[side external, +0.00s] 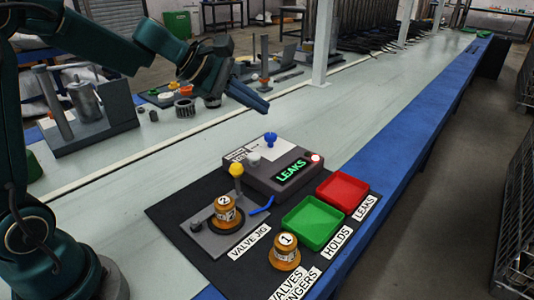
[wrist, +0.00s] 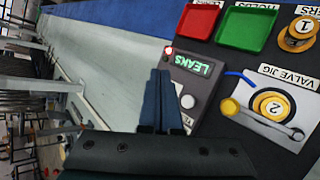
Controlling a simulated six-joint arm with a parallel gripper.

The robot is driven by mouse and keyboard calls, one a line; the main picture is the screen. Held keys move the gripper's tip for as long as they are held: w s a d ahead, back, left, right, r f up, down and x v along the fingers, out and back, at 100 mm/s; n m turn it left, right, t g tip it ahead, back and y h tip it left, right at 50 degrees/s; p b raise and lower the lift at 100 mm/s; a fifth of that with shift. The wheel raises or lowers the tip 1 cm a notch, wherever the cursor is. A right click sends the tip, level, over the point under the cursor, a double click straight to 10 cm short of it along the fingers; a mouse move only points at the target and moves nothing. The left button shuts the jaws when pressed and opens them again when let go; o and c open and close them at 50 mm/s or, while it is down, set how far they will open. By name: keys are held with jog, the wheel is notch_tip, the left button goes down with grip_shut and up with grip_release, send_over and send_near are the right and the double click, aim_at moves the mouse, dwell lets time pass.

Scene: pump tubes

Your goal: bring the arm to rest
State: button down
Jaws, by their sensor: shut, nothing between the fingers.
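My gripper (side external: 250,98) is shut and empty, raised above the bench beyond the tester. In the wrist view its closed fingers (wrist: 159,100) point past the edge of the tester. The tester box (side external: 262,178) shows green "LEAKS" text and a lit lamp at its right end. Valve 2 (side external: 227,213), an orange-brown piece, sits in the valve jig (side external: 205,240) beside a yellow-knobbed lever (side external: 236,170). Valve 1 (side external: 285,252) stands on the black mat near the "valves" label. In the wrist view valve 2 (wrist: 271,104) and valve 1 (wrist: 298,34) also show.
A green tray (side external: 312,223) labelled HOLDS and a red tray (side external: 342,192) labelled LEAKS look empty. A blue tube (side external: 262,206) lies by the jig. A grey fixture (side external: 88,118) and other parts stand across the bench. A post (side external: 324,45) rises behind my gripper.

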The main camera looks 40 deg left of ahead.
jog(key=s+d+r+m+g, duration=0.1)
jog(key=s+d+r+m, duration=0.3)
jog(key=s+d+m, duration=0.55)
jog(key=s+a+f+m+g+y, duration=0.1)
jog(key=s+a+f+m+y, duration=0.1)
jog(key=s, duration=0.5)
jog(key=s+a+f+m+g+y, duration=0.1)
jog(key=s+a+f+m+y, duration=0.1)
jog(key=s+a+f+m, duration=0.2)
jog(key=s+f+m, duration=0.1)
jog(key=s+m, duration=0.2)
jog(key=m, duration=0.1)
jog(key=shift+s+a+f, duration=0.2)
jog(key=shift+s+f, duration=0.15)
jog(key=shift+s, duration=0.05)
dwell(0.9)
